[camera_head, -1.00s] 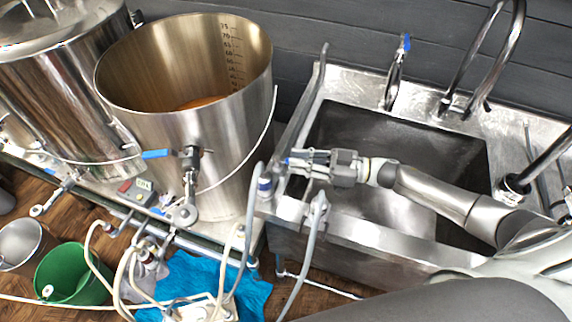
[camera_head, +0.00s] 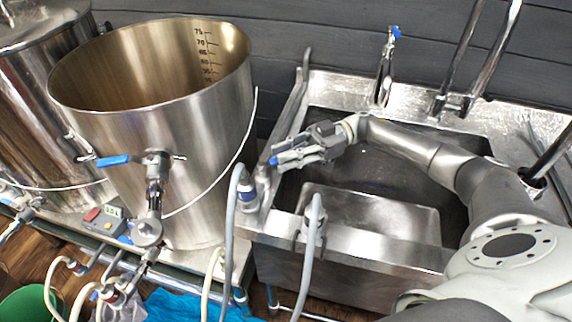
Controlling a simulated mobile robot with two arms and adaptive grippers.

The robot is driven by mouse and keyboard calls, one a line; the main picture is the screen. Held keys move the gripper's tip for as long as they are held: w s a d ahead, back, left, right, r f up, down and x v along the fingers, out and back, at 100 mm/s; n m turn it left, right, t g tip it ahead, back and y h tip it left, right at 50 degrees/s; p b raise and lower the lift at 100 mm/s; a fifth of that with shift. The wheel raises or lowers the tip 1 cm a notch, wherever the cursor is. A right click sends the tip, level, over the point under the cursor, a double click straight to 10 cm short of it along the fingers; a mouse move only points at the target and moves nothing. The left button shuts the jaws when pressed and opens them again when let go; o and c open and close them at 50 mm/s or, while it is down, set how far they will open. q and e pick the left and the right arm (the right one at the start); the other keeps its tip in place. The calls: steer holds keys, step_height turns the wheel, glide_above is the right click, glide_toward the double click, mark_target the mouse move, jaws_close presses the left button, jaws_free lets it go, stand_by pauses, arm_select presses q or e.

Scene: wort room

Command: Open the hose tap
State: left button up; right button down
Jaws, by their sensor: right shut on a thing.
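The hose tap (camera_head: 262,180) is a small metal fitting at the left rim of the sink, beside a grey hose (camera_head: 229,240) with a blue ring near its top. A small blue part (camera_head: 273,160), which looks like the tap's handle, shows at the fingertips of my right gripper. My right gripper (camera_head: 288,157) reaches over the sink from the right and is shut on this handle. The fingers partly hide the handle, so its exact angle is unclear. My left gripper is out of view.
The steel sink (camera_head: 345,262) lies below my right arm. A large open kettle (camera_head: 165,110) with a blue-lever valve (camera_head: 113,160) stands left of the tap. A blue-tipped tap (camera_head: 387,60) stands at the sink's back. A second grey hose (camera_head: 309,250) hangs over the front rim.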

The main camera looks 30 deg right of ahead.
stand_by(0.5)
steer(key=c, duration=1.4)
jaws_free()
steer(key=shift+w, duration=0.1)
steer(key=shift+d, duration=6)
